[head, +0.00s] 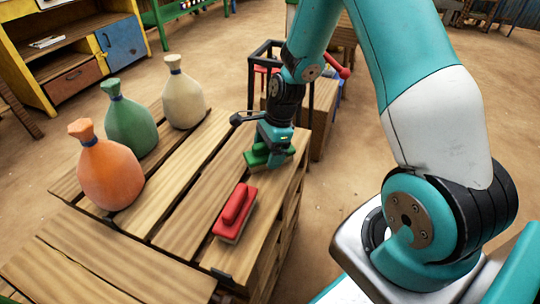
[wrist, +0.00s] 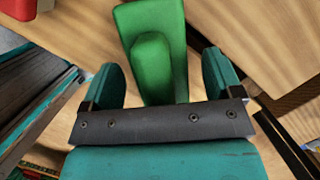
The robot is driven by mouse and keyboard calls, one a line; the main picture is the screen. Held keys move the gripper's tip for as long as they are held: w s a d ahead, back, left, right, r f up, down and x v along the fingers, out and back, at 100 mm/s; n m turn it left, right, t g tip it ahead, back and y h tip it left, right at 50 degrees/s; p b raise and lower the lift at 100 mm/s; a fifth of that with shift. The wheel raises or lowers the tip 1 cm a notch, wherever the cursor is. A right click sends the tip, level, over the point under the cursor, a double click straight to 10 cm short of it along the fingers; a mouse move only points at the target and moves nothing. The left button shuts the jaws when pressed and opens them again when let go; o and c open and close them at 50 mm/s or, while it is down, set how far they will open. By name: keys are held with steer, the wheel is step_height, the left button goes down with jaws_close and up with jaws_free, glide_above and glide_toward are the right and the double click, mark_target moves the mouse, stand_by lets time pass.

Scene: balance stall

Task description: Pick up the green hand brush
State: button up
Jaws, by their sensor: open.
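The green hand brush (head: 257,157) lies on the slatted wooden table near its right edge, partly hidden by my gripper in the head view. In the wrist view the green hand brush (wrist: 152,50) runs up from between the fingers, with its raised grip in the middle. My gripper (head: 270,150) is right above the brush. In the wrist view my gripper (wrist: 165,80) is open, with one teal finger on each side of the brush's grip. I cannot tell whether the fingers touch it.
A red hand brush (head: 235,212) lies nearer on the same table (head: 185,190); part of it shows in the wrist view (wrist: 18,8). Orange (head: 108,170), green (head: 130,122) and cream (head: 184,95) sacks stand along the left side. A dark frame (head: 262,52) rises behind my gripper.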

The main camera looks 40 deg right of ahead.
stand_by(0.4)
steer(key=shift+f, duration=0.1)
steer(key=shift+c, duration=0.4)
steer(key=c, duration=1.1)
step_height(320, 180, up, 20)
steer(key=p, duration=0.5)
steer(key=shift+r+p, duration=0.2)
steer(key=shift+p, duration=0.15)
